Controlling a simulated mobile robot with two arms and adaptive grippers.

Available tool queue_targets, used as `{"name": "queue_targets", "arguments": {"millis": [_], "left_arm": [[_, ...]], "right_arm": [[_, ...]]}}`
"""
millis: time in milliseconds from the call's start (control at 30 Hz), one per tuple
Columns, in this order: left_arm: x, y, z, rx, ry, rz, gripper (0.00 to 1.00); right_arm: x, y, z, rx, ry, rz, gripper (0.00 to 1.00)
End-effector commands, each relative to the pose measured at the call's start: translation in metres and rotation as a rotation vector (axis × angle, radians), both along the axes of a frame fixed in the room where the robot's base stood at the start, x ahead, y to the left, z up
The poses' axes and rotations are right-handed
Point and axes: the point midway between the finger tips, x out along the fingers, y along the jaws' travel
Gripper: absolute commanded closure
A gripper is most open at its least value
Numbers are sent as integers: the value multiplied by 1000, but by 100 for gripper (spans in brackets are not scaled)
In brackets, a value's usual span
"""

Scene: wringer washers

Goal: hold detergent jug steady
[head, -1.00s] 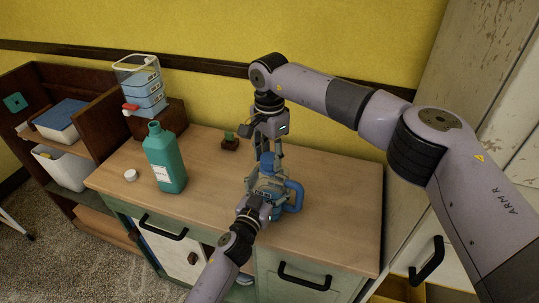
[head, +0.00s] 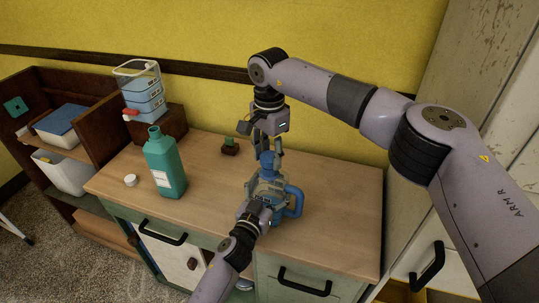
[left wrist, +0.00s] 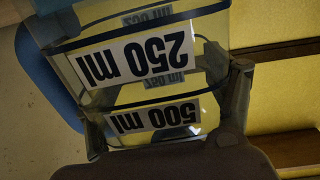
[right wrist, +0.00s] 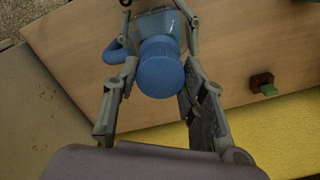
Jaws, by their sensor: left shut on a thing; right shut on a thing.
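The detergent jug (head: 268,204) stands upright on the wooden counter, with a blue handle (head: 296,200) on its right and a blue cap (head: 266,160). My left gripper (head: 267,188) is shut on the jug's body from the front. The left wrist view shows the jug's clear wall (left wrist: 215,75) between the fingers, with upside-down 250 ml and 500 ml labels. My right gripper (head: 271,154) comes down from above and is shut on the cap. In the right wrist view the cap (right wrist: 160,68) sits between its fingers. The fingers hide part of the jug.
A green bottle (head: 165,165) with an open neck stands to the left, a small white cap (head: 131,180) beside it. A small dark block with a green top (head: 230,147) is behind. A blue-tinted dispenser (head: 143,92) stands at back left. The counter's right side is clear.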

Motion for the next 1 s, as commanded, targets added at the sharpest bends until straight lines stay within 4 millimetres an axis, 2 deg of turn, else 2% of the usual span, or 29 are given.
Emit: {"name": "queue_targets", "arguments": {"millis": [233, 533, 733, 767, 1000], "left_arm": [[0, 0, 0, 0, -1, 0, 100], [0, 0, 0, 0, -1, 0, 100], [0, 0, 0, 0, -1, 0, 100], [0, 0, 0, 0, -1, 0, 23], [0, 0, 0, 0, 0, 0, 7]], "right_arm": [[0, 0, 5, 1, -1, 0, 95], [0, 0, 39, 0, -1, 0, 95], [0, 0, 40, 0, 0, 1, 95], [0, 0, 40, 0, 0, 1, 95], [0, 0, 40, 0, 0, 0, 95]]}}
